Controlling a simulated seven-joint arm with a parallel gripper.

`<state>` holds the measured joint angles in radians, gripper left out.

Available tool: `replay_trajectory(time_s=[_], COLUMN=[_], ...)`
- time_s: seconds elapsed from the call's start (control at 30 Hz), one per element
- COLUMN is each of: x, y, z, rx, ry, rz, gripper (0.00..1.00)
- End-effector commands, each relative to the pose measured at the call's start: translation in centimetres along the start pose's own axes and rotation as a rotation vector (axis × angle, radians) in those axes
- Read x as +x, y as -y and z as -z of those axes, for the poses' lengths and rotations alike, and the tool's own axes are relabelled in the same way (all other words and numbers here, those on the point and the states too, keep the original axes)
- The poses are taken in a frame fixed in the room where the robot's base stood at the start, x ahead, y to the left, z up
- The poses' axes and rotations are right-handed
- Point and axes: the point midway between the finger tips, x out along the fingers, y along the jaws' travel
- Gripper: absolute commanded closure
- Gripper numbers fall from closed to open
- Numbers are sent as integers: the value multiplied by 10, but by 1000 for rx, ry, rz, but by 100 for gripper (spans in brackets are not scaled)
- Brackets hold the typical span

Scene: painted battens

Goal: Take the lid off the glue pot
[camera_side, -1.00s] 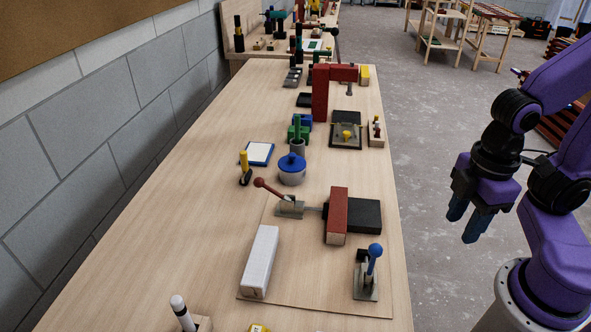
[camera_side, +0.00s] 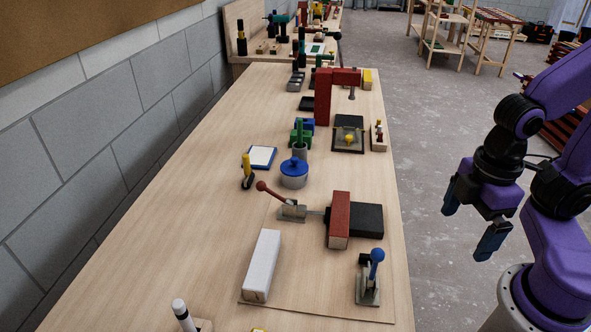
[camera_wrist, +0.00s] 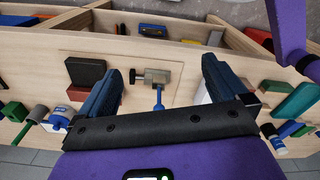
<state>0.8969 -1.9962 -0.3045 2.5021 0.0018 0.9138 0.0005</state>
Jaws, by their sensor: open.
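The glue pot (camera_side: 294,181) is a round grey pot standing upright near the middle of the bench in the side view. Its blue lid (camera_side: 294,166), with a small knob on top, sits on the pot. A blue-topped pot (camera_wrist: 59,121) at the left of the wrist view looks like the same one, partly cut off from clear sight by its small size. My gripper (camera_side: 469,222) is open and empty, off the right side of the bench and well apart from the pot. Its two spread fingers also show in the wrist view (camera_wrist: 162,80).
A red-handled clamp (camera_side: 290,209), a red block (camera_side: 339,220) and a blue-handled clamp (camera_side: 369,277) stand nearer than the pot. A grey cup (camera_side: 300,151) is just behind it. A yellow-handled tool (camera_side: 247,171) stands to its left. The bench's left front is mostly clear.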

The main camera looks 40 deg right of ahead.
Motion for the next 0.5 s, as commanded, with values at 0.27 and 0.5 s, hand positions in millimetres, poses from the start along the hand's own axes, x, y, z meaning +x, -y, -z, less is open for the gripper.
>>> replay_trajectory(time_s=[0.27,0.5], x=[-7,-29], y=[-9,-52], z=[21,93], rx=[98,485], ry=[0,5], rz=[-1,-6], gripper=[0,0])
